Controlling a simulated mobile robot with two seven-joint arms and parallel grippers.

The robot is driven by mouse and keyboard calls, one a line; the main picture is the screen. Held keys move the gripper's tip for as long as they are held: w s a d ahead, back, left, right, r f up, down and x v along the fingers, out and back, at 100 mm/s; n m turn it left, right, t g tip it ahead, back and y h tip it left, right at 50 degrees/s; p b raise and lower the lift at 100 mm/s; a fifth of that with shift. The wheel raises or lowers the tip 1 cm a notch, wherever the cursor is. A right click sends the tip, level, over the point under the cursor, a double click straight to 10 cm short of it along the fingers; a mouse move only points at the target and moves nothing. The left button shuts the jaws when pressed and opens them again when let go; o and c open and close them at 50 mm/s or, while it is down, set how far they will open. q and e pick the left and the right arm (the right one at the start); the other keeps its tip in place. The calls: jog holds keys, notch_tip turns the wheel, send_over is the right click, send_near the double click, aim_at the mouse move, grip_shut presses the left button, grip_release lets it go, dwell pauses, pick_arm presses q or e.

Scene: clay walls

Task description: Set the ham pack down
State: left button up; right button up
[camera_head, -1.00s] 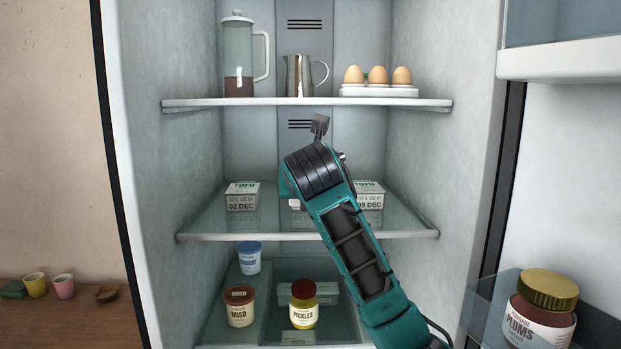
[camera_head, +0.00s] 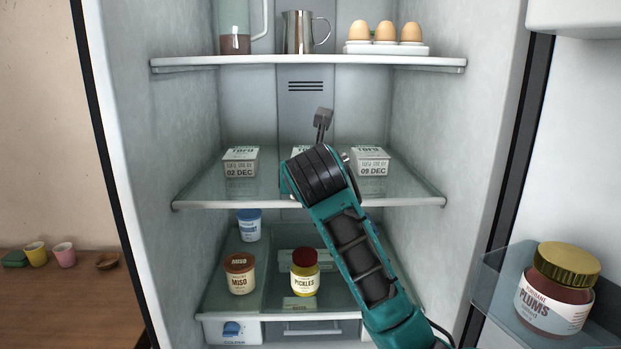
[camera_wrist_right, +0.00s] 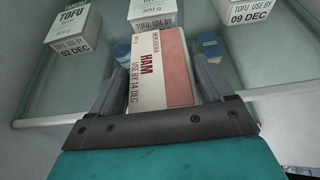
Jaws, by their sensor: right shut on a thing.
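The ham pack (camera_wrist_right: 158,75), white and pink with red print reading USE BY 14 DEC, is between the fingers of my right gripper (camera_wrist_right: 158,88) in the right wrist view. The gripper is shut on it. The pack appears over the front part of the glass middle shelf (camera_head: 225,193); I cannot tell whether it touches the glass. In the head view my right arm hides the pack. My left gripper is not in view.
Tofu packs marked 02 DEC (camera_head: 240,163) and 09 DEC (camera_head: 370,162) stand left and right on this shelf. A middle pack (camera_wrist_right: 152,12) stands between them, beyond the ham. A miso tub (camera_head: 240,274) and pickles jar (camera_head: 304,273) stand below. Eggs (camera_head: 385,32) are above.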

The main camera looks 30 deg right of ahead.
jog(key=shift+f, duration=0.55)
jog(key=o, duration=1.1)
jog(key=shift+v, duration=6.45)
jog(key=shift+d, duration=0.1)
jog(key=shift+s+f, duration=0.1)
